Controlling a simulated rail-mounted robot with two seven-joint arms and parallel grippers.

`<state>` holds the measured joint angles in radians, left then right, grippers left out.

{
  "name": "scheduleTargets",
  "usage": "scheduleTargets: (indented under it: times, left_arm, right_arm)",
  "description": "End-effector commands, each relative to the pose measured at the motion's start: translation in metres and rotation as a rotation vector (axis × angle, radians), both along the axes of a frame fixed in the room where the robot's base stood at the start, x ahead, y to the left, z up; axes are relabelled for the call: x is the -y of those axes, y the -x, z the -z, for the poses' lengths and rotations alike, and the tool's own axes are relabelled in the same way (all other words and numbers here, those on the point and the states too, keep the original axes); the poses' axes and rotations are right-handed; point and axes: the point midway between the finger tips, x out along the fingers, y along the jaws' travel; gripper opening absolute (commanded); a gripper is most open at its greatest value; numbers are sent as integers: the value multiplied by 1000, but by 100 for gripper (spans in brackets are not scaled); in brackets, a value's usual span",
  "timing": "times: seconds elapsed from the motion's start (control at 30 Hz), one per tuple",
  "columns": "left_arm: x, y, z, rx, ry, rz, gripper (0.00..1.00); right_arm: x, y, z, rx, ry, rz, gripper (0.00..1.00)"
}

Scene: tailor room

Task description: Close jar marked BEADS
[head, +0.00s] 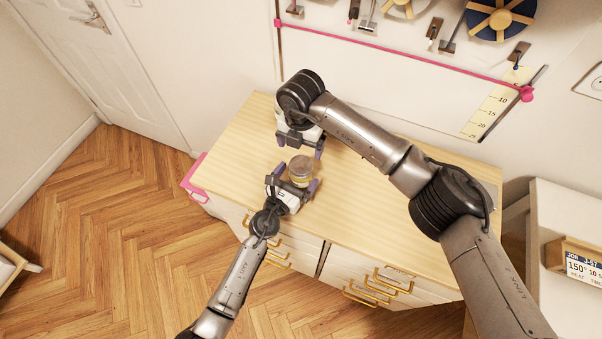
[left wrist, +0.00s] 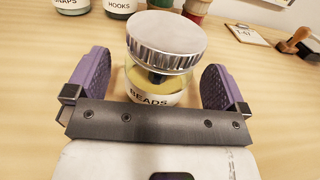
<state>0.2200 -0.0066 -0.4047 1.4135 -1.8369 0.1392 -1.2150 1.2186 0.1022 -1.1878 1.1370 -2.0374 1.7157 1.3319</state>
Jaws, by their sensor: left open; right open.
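The jar marked BEADS (left wrist: 150,98) stands upright on the wooden counter, a clear jar with yellowish contents. A round silver lid (left wrist: 166,38) shows at its top in the left wrist view, looking tilted and off-centre; I cannot tell whether it touches the rim. The jar also shows in the head view (head: 301,176). My left gripper (head: 294,183) is open, its purple fingers on either side of the jar, with gaps visible in the left wrist view. My right gripper (head: 300,144) is open and empty over the counter, just beyond the jar.
Behind the jar in the left wrist view stand jars marked SNAPS (left wrist: 72,5) and HOOKS (left wrist: 120,7), a red container (left wrist: 195,10), a clipboard (left wrist: 245,35) and a stamp (left wrist: 296,40). The counter (head: 350,220) is clear at the front right. A pink bin (head: 194,178) hangs at its left edge.

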Motion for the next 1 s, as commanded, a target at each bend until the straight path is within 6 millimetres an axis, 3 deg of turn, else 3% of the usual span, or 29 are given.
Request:
scheduleTargets:
  times: [0.23, 0.67, 1.0]
  left_arm:
    - [9, -15, 0, -1, 1, 0, 100]
    - [10, -18, 0, -1, 0, -1, 100]
    - [10, -18, 0, -1, 0, -1, 69]
  right_arm:
    - [0, 0, 0, 0, 0, 0, 89]
    - [0, 0, 0, 0, 0, 0, 89]
    - [0, 0, 0, 0, 0, 0, 89]
